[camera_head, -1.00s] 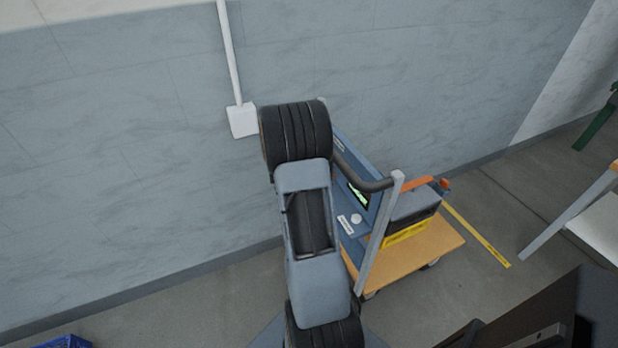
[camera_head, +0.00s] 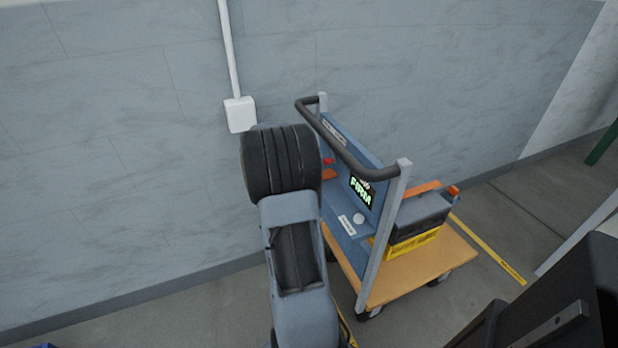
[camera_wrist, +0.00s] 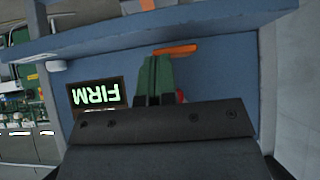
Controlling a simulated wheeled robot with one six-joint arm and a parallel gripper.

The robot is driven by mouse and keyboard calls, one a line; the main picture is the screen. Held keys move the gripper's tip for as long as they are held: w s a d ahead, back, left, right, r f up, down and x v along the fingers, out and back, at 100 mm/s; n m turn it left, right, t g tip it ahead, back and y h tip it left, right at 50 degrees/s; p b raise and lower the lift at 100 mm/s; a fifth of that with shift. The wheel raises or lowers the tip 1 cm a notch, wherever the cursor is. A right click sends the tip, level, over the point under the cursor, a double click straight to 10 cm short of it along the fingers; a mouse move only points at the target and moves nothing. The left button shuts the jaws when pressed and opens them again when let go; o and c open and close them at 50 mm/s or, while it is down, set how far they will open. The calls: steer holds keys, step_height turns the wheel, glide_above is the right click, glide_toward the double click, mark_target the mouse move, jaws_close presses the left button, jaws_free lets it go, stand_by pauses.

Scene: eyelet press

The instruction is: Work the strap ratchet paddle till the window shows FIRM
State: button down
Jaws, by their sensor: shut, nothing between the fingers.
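The display window (camera_head: 361,190) on the blue panel of the cart reads FIRM in green letters. It also shows upside down in the wrist view (camera_wrist: 97,93), left of my gripper. My gripper (camera_wrist: 155,60) is shut and empty, its green fingertips together in front of the panel. An orange piece (camera_wrist: 175,49) lies just beyond the tips; I cannot tell whether they touch it. A red part (camera_wrist: 181,96) shows beside the fingers, mostly hidden. Red (camera_head: 328,161) and orange (camera_head: 329,174) parts also show on the panel in the head view. I cannot tell which is the paddle.
The cart has a dark push handle (camera_head: 345,150) and a wooden deck (camera_head: 425,268). A white knob (camera_head: 359,219) is below the window. The wall (camera_head: 120,130) stands close behind.

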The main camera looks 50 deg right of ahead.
steer(key=shift+r, duration=0.55)
steer(key=d+r+p+v, duration=0.1)
steer(key=p+v, duration=0.1)
steer(key=v, duration=0.8)
steer(key=shift+s, duration=0.3)
stand_by(0.6)
